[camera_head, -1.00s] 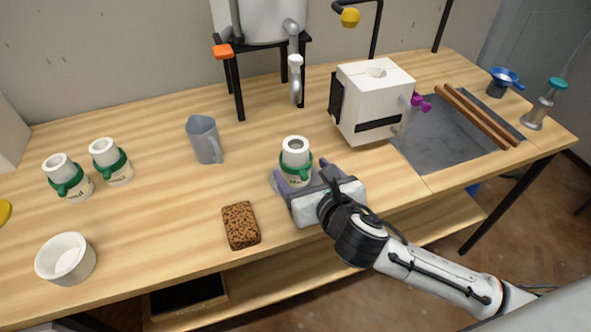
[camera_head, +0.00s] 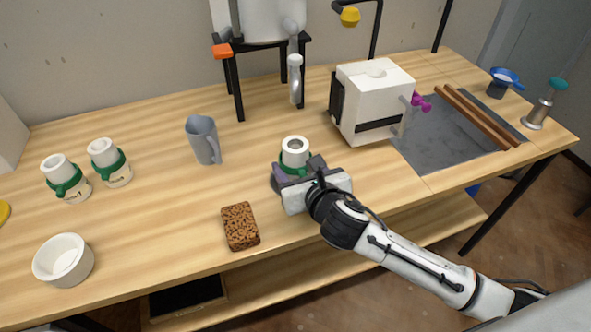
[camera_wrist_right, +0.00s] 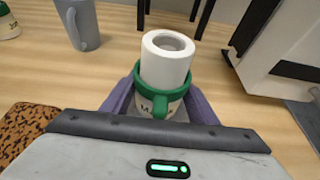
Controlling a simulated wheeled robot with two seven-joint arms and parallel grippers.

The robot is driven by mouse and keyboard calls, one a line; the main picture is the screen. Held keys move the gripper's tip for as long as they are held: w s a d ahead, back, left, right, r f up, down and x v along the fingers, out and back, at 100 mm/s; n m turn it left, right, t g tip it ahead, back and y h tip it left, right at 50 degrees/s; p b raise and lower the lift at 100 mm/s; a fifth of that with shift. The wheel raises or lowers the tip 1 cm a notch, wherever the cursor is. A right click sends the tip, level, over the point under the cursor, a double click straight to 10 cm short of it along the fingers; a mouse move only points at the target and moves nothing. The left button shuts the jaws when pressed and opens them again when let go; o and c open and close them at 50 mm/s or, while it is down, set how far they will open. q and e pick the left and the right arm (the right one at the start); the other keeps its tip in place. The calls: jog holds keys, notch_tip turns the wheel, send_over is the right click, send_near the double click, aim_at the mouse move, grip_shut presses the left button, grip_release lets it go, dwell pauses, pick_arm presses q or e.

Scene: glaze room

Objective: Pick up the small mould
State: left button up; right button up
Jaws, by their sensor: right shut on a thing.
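The small mould is a white plaster cylinder with a green band and a hole in its top; it stands upright in the middle of the table in the head view (camera_head: 295,150). It also shows in the right wrist view (camera_wrist_right: 166,65), between the purple fingers. My right gripper (camera_head: 292,172) is shut on this mould, with one finger on each side low on its body. Lettering below the band is partly hidden. Two similar moulds with green bands, one at the far left (camera_head: 58,170) and one beside it (camera_head: 104,153), stand upright. My left gripper is not in view.
A grey mug (camera_head: 202,140) stands behind left of the gripper. A brown speckled sponge-like block (camera_head: 240,227) lies in front left. A white bowl (camera_head: 65,262) sits at the left front. A white box-shaped block (camera_head: 372,95) stands behind right, beside a dark slab (camera_head: 440,135).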

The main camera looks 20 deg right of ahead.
aim_at(300, 161)
jog(key=shift+r, duration=0.2)
jog(key=shift+w+r+p, duration=0.1)
jog(key=shift+r+p, duration=0.25)
jog(key=shift+r, duration=1.2)
jog(key=shift+s+r, duration=0.15)
jog(key=shift+s, duration=0.2)
jog(key=s, duration=1.7)
jog(key=w+d+r+m+g+h, duration=0.1)
jog(key=d+r+m+h, duration=0.3)
jog(key=r+m+h, duration=0.2)
jog(key=shift+d+r+g+h+b, duration=0.15)
jog(key=shift+r+g+h+b, duration=0.3)
jog(key=shift+r, duration=0.85)
